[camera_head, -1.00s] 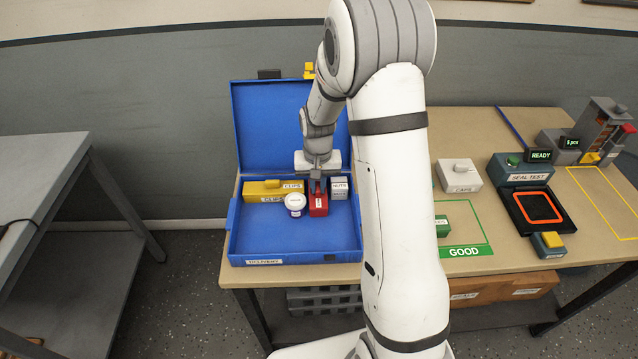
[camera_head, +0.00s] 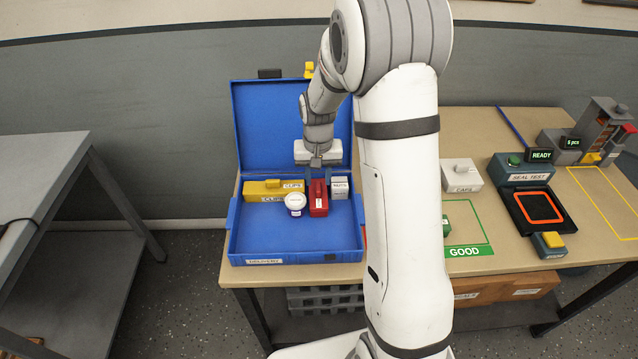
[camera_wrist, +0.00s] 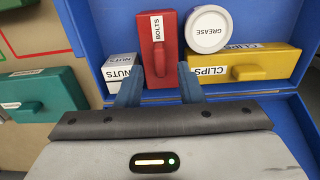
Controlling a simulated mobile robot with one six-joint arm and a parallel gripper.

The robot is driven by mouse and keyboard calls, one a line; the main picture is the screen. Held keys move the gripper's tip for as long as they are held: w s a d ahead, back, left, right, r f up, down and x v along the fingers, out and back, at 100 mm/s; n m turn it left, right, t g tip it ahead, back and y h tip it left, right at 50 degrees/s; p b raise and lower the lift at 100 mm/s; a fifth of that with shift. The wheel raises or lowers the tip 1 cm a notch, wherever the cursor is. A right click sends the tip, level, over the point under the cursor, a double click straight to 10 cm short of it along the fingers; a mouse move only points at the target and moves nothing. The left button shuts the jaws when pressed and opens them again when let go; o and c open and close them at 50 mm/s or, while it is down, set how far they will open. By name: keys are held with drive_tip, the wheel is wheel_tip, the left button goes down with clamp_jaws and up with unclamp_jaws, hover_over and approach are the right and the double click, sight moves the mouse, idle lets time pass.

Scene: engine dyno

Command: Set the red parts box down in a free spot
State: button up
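The red parts box (camera_head: 318,198), labelled BOLTS, stands upright in the blue open case, between the white grease tub (camera_head: 296,203) and the grey-white NUTS box (camera_head: 339,187). It also shows in the wrist view (camera_wrist: 157,30), with a red handle on top. My gripper (camera_head: 316,162) is above and behind the red box in the head view.
The yellow CLIPS box (camera_head: 262,190) lies left of the tub. The front of the blue case (camera_head: 262,232) is empty. A green box (camera_wrist: 40,104) and a CAPS box (camera_head: 459,177) stand to the right on the bench. My arm hides part of the bench.

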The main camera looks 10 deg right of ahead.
sight(318, 187)
wheel_tip(318, 187, up, 9)
drive_tip(key=s+r+n+t, duration=0.1)
drive_tip(key=s+r, duration=0.2)
drive_tip(key=s, duration=0.9)
drive_tip(key=s+r+n+t, duration=0.1)
drive_tip(key=s+r, duration=0.3)
drive_tip(key=s, duration=0.8)
drive_tip(key=shift+d+r+t, duration=0.15)
drive_tip(key=shift+r+t, duration=0.05)
drive_tip(key=shift+t, duration=0.2)
